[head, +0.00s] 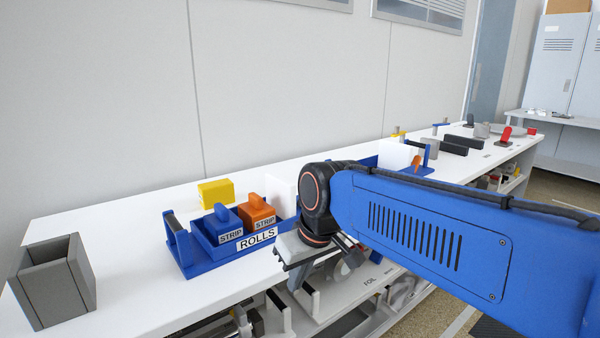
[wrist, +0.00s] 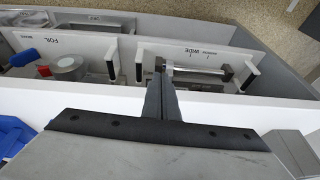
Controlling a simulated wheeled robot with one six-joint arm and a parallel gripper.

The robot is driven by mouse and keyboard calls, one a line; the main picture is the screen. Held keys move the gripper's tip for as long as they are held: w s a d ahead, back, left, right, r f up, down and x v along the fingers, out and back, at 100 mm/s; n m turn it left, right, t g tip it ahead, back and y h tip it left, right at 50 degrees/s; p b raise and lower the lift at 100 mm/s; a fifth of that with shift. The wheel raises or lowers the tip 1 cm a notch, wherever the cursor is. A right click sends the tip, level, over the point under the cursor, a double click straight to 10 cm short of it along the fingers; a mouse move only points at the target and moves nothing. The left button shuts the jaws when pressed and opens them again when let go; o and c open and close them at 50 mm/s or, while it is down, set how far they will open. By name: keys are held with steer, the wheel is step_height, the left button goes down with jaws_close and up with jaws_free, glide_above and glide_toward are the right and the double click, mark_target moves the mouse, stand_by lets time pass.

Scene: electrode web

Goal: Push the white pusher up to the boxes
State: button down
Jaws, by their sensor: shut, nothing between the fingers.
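A blue tray labelled ROLLS (head: 209,264) stands on the white bench and holds a blue STRIP box (head: 224,228) and an orange STRIP box (head: 258,214), side by side. A white upright block (head: 283,190), which looks like the white pusher, shows just right of the orange box. My arm partly hides it, so I cannot tell whether it touches the box. My gripper (head: 296,280) is shut and empty, pointing down near the bench's front edge, in front of the tray's right part. In the wrist view my gripper (wrist: 163,68) has its fingers together over the bench edge and open drawers.
A yellow block (head: 215,192) stands behind the tray and a grey open box (head: 55,283) at the left end. Another white block (head: 395,155) stands farther right. Below the bench edge are open drawers labelled FOIL (wrist: 100,35) and WIDE (wrist: 180,48), with black handles.

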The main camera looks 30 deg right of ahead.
mark_target(269, 180)
steer(key=w+d+r+y, duration=0.3)
steer(key=w+d+r, duration=0.7)
steer(key=w+r, duration=0.3)
steer(key=w+d+r+n+y, duration=0.1)
steer(key=w+d+r, duration=0.2)
steer(key=w+d, duration=0.3)
steer(key=w+d+r+n+y, duration=0.15)
steer(key=w+d+r, duration=0.25)
steer(key=d, duration=0.5)
steer(key=w+a+f, duration=0.2)
steer(key=a+f, duration=0.6)
steer(key=a, duration=0.1)
steer(key=shift+w, duration=0.35)
steer(key=shift+a, duration=0.15)
steer(key=a, duration=0.8)
steer(key=shift+s+a, duration=0.15)
steer(key=shift+s, duration=0.25)
